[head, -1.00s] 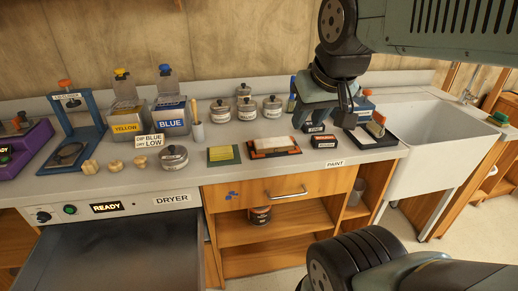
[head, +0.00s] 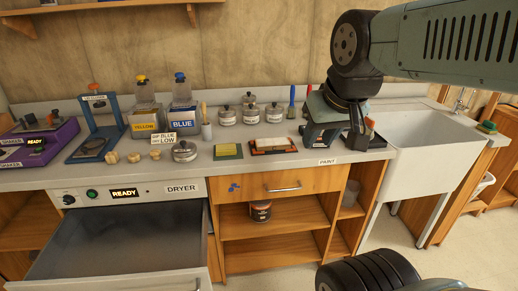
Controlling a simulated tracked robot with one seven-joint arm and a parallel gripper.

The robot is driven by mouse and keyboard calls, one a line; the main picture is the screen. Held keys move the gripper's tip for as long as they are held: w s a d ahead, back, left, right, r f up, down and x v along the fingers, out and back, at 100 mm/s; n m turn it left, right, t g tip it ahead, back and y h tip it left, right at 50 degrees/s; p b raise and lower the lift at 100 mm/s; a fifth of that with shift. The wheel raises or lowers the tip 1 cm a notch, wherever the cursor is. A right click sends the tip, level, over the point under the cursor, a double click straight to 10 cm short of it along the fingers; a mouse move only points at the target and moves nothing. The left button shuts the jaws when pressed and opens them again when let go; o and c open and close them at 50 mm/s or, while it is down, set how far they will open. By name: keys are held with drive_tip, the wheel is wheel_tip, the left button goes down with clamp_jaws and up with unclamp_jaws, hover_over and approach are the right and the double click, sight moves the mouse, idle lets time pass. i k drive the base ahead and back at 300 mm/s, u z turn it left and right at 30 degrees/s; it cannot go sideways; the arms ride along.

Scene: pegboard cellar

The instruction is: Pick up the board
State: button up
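Two flat pieces lie on the counter (head: 340,158) in the head view, and I cannot tell for certain which is the board. One is a small yellow-and-green square (head: 228,151). Right of it is an orange-edged flat piece with a pale top (head: 272,145). My gripper (head: 335,140) points down at the counter's right end, right of both and apart from them. Its fingers look spread. It hides the small black labelled items there and most of a dark piece with an orange part (head: 369,123).
A white sink (head: 420,140) is to the right. Yellow (head: 143,122) and blue (head: 182,118) containers, lidded tins (head: 249,115) and a cup (head: 207,131) stand behind. The dryer drawer (head: 120,245) is pulled out at left front.

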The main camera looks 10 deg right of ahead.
sight(280, 144)
drive_tip(key=z, duration=0.15)
drive_tip(key=i, duration=0.85)
drive_tip(key=u, duration=0.1)
drive_tip(key=k, duration=0.5)
drive_tip(key=u, duration=0.65)
drive_tip(key=i, duration=0.55)
drive_tip(key=u, duration=0.25)
